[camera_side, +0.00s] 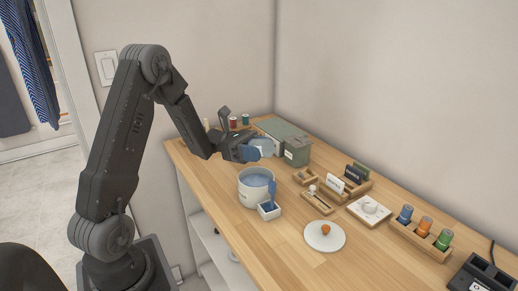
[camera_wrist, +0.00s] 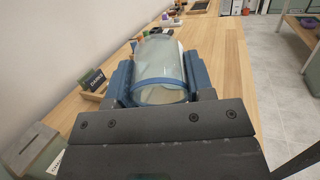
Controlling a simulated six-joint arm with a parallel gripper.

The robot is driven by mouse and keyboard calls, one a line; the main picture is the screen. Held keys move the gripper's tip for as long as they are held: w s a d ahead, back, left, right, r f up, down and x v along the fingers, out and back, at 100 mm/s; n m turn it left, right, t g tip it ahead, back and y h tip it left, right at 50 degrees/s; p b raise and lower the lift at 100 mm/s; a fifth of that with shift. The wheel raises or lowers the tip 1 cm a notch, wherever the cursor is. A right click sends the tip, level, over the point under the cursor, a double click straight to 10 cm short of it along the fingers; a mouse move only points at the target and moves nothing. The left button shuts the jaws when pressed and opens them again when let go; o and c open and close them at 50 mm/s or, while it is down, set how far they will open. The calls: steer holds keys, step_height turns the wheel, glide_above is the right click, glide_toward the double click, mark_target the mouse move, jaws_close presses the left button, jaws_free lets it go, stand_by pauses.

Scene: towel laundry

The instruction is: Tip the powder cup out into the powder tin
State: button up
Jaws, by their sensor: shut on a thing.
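My gripper (camera_side: 254,151) is shut on a clear cup with a blue rim, the powder cup (camera_wrist: 160,62). The cup lies on its side between the two blue fingers in the wrist view, its blue-rimmed end towards the camera. I cannot tell whether powder is in it. In the side view the cup (camera_side: 264,144) is held above the bench, above and behind a white pot. A grey-green box with a label, which looks like the powder tin (camera_side: 297,153), stands just right of the gripper. A grey-green box with a slotted top (camera_wrist: 28,148) shows at the wrist view's lower left.
The white pot (camera_side: 244,194) holds bluish liquid. A white round plate (camera_side: 325,245), wooden racks (camera_side: 318,204) and colored spools (camera_side: 425,227) lie to the right. The bench's front is mostly clear.

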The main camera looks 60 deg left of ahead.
steer(key=y, duration=0.2)
steer(key=d+g+y, duration=0.1)
steer(key=y, duration=0.1)
steer(key=g+y, duration=0.1)
steer(key=y, duration=0.2)
steer(key=shift+w+d+f, duration=0.2)
steer(key=shift+w+f, duration=0.05)
steer(key=shift+f, duration=0.15)
steer(key=shift+f+g+y, duration=0.2)
steer(key=shift+g+y, duration=0.3)
steer(key=shift+y, duration=0.4)
steer(key=f+g+y, duration=0.1)
steer(key=y, duration=0.3)
steer(key=f+g+y, duration=0.1)
steer(key=y, duration=0.3)
steer(key=f+g+y, duration=0.1)
steer(key=g+y, duration=0.1)
steer(key=y, duration=0.2)
steer(key=shift+a+f, duration=0.15)
steer(key=shift+a, duration=0.05)
